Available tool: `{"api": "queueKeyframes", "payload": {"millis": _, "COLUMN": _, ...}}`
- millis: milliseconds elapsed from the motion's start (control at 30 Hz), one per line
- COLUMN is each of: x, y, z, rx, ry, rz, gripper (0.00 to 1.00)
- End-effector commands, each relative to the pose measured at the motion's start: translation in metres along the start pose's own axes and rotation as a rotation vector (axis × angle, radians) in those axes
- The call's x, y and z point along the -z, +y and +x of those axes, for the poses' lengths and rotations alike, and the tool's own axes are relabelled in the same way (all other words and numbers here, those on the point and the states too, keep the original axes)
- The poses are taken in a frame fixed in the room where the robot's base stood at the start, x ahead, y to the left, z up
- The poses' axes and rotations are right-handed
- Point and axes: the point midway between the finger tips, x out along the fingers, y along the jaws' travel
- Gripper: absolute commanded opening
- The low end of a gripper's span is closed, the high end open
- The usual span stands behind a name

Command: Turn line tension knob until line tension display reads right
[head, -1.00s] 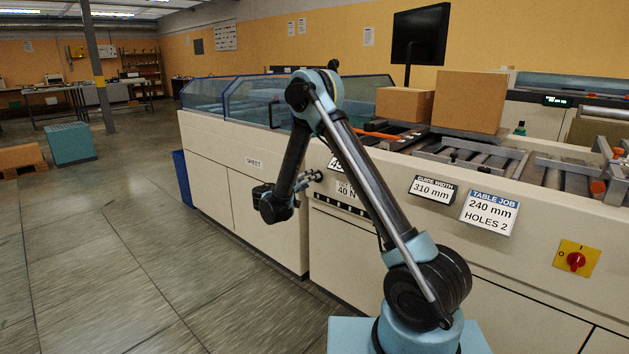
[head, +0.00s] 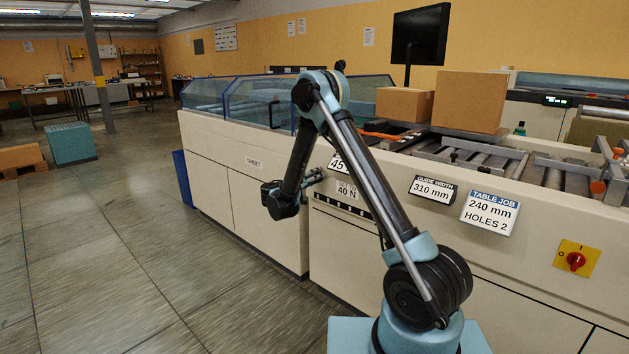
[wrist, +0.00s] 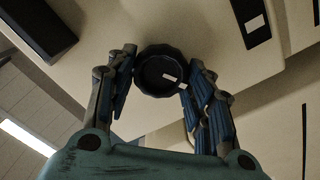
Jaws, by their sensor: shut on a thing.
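The dark round knob (wrist: 160,72) with a ridged rim and a pale mark on its face sits on the cream panel in the wrist view. My gripper (wrist: 160,62) has one finger on each side of it and is shut on it. In the head view my gripper (head: 314,178) is at the machine's front, and the knob is hidden. The line tension display (head: 337,163) beside it shows 45, its right part covered by my arm. Below it, a label (head: 347,191) reads 40 N, partly hidden.
A guide width display (head: 432,190) reads 310 mm. A table job sign (head: 490,213) reads 240 mm, holes 2. A red switch on a yellow plate (head: 576,261) is at the right. Two cardboard boxes (head: 469,101) stand on the machine.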

Motion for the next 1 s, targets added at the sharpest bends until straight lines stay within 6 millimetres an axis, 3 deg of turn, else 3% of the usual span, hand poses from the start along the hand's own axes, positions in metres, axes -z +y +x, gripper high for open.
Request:
{"api": "queueKeyframes", "payload": {"millis": 533, "x": 0.0004, "y": -0.0019, "z": -0.0002, "rx": 0.003, "ry": 0.001, "rz": -0.088, "gripper": 0.24}}
{"api": "queueKeyframes", "payload": {"millis": 567, "x": 0.0004, "y": -0.0019, "z": -0.0002, "rx": 0.003, "ry": 0.001, "rz": -0.088, "gripper": 0.55}}
{"api": "queueKeyframes", "payload": {"millis": 633, "x": 0.0004, "y": -0.0018, "z": -0.0002, "rx": 0.002, "ry": 0.001, "rz": -0.088, "gripper": 0.68}}
{"api": "queueKeyframes", "payload": {"millis": 1000, "x": 0.0003, "y": -0.0011, "z": -0.0016, "rx": 0.002, "ry": 0.001, "rz": -0.088, "gripper": 0.68}}
